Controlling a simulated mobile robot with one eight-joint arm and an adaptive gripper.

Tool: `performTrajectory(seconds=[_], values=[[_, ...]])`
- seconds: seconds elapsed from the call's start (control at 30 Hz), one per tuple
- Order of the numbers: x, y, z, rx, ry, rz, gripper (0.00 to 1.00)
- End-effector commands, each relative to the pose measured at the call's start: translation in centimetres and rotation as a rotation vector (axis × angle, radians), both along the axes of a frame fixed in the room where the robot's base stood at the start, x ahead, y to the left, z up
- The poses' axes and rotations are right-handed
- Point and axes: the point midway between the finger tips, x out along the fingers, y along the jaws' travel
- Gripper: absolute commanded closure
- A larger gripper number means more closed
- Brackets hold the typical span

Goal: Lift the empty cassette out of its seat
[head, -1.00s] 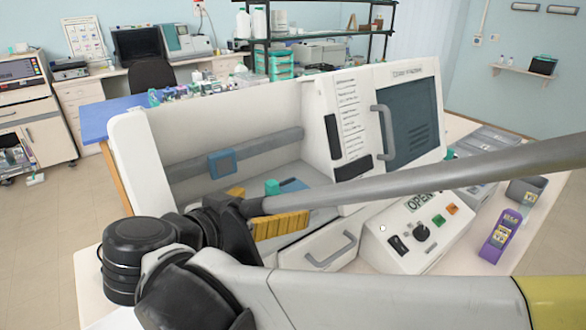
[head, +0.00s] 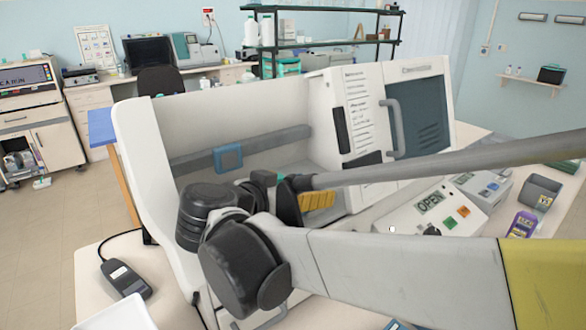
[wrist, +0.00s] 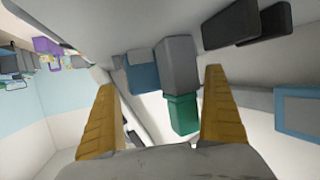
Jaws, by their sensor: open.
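In the wrist view, a grey block with a green end (wrist: 182,112) stands between the two yellow fingers of my open gripper (wrist: 159,80), nearer the right finger and apart from it. A blue block (wrist: 143,76) sits beside it to the left. I cannot tell for sure which of these is the empty cassette or its seat. In the head view my gripper (head: 318,200) is inside the white machine's open bay, its fingers partly hidden by my arm. The blocks are mostly hidden there.
The white machine (head: 130,140) has a rear rail with a blue square frame (head: 228,157). A handled door (head: 415,115) and an "OPEN" panel (head: 440,208) are to the right. A purple-labelled container (head: 522,224) and a grey bin (head: 540,190) stand farther right. A black handset (head: 127,280) lies front left.

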Motion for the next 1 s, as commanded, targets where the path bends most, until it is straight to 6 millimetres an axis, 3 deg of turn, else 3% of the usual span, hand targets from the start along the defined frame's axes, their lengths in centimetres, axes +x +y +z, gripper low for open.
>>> performTrajectory(seconds=[0.1, 0.3, 0.73, 1.0], values=[[0.0, 0.0, 0.1, 0.0, 0.0, 0.0, 0.0], [0.0, 0.0, 0.1, 0.0, 0.0, 0.0, 0.57], [-0.1, 0.0, 0.5, 0.001, 0.001, 0.0, 0.58], [-0.1, 0.0, 5.9, 0.0, 0.0, 0.0, 0.6]])
